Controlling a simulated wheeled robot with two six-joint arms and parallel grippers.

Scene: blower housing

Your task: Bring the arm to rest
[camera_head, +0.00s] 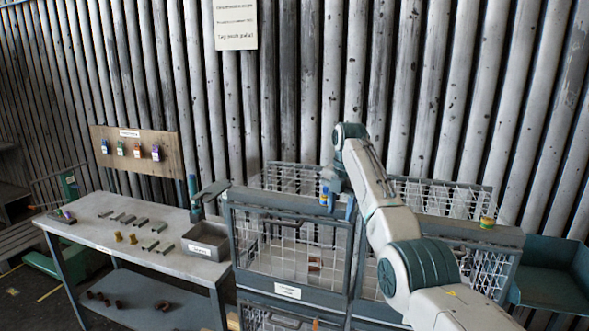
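My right arm (385,205) comes in from the lower right, rises and bends over at its teal joint. My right gripper (338,196) points down just above the top edge of the wire cage (285,245). It is small and partly hidden by the arm, so I cannot tell whether its fingers are open or shut. A small blue item (324,195) shows beside it; I cannot tell whether they touch. My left gripper is not in view.
A workbench (120,236) at left carries several small parts and a grey tray (206,241). A small yellow-green can (487,221) stands on the cage top at right. A teal bin (550,285) is at far right. A board (138,152) with several coloured tags hangs behind the bench.

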